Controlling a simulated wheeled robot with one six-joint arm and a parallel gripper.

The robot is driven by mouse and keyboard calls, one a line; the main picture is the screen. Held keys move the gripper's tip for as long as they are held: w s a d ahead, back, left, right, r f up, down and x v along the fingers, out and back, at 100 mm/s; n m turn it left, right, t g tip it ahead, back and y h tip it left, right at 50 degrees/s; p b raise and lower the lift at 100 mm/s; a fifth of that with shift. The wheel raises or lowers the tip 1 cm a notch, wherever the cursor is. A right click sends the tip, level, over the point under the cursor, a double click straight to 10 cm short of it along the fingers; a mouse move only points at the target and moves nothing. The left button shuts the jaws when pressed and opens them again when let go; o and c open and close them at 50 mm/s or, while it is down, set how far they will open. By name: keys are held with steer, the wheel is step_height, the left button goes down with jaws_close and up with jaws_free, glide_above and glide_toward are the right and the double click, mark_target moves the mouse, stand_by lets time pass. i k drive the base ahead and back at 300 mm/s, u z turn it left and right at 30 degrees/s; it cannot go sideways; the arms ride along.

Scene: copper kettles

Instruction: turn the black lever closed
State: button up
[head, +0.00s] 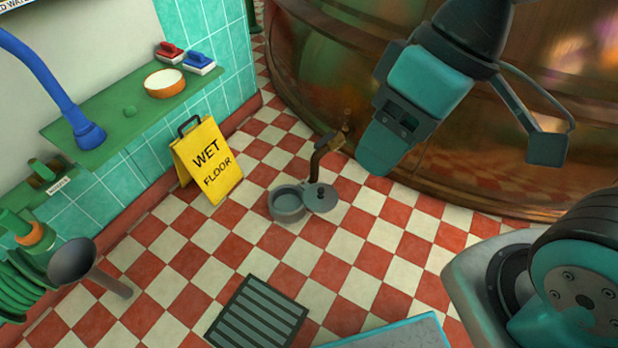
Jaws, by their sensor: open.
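A small brass valve (345,125) sticks out low from the copper kettle (450,130), with a brown spout (317,160) bent down to the floor side. A dark part at the valve (326,141) looks like the black lever, but it is too small to tell its angle. My gripper (465,152) hangs at the upper right in front of the kettle, its two fingers wide apart and nothing between them. In the picture it is to the right of the valve and apart from it.
A grey pot (287,204) and a round grey lid (321,199) are below the spout. A yellow wet floor sign (208,160) stands left. A floor grate (257,312) lies in front. A green shelf (115,125) runs along the left wall. Checkered floor between is clear.

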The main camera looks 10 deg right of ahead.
mark_target(330, 136)
steer(key=u, duration=0.15)
steer(key=i, duration=1.15)
steer(key=u, duration=0.1)
